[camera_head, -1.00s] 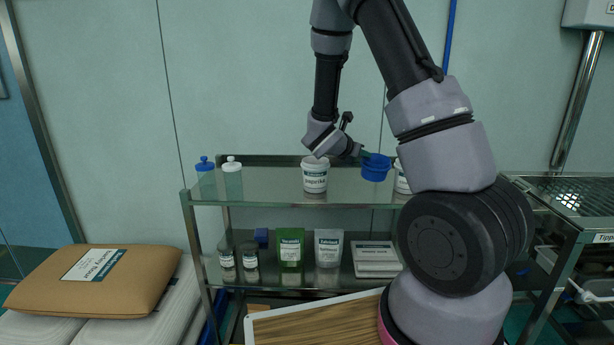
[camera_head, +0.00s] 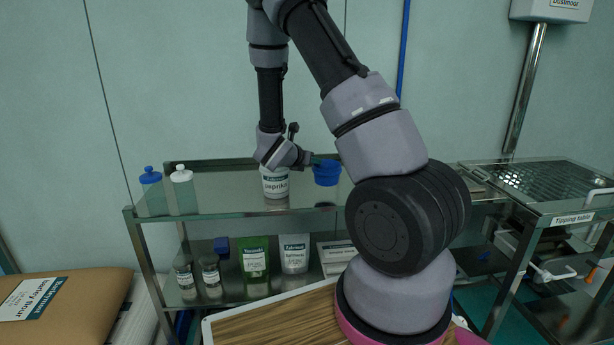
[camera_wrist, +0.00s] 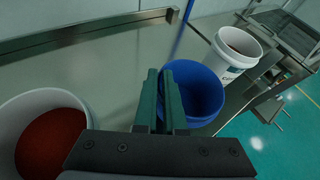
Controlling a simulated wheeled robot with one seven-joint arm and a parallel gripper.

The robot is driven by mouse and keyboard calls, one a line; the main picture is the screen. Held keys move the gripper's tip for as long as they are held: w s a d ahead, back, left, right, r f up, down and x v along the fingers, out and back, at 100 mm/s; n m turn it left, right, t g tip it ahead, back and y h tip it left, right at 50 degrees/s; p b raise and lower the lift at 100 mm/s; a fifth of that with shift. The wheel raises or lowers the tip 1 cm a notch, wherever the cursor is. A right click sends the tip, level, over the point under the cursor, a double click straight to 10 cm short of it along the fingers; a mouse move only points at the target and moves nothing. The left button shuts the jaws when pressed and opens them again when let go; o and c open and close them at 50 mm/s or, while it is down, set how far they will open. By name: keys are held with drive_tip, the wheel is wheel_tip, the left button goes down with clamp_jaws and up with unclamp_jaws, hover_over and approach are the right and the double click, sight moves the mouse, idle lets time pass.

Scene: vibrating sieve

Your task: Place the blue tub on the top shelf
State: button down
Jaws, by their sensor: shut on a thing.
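The blue tub (camera_head: 327,174) is at the top shelf (camera_head: 232,199), to the right of the white paprika tub. My gripper (camera_head: 312,162) is shut on the blue tub's near wall. In the wrist view the green fingers of my gripper (camera_wrist: 162,95) close on the rim of the blue tub (camera_wrist: 205,92), which is open and looks empty. The tub is upright or nearly so. I cannot tell whether its base touches the shelf.
A white paprika tub (camera_head: 275,184) stands close on the left; another white tub (camera_wrist: 235,50) shows on the other side in the wrist view. Two bottles stand at the shelf's left end. Jars and pouches (camera_head: 253,259) fill the lower shelf. A tipping table (camera_head: 560,200) is at right.

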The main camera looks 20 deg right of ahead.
drive_tip(key=shift+f, duration=2.25)
drive_tip(key=c, duration=1)
unclamp_jaws()
drive_tip(key=shift+f, duration=0.15)
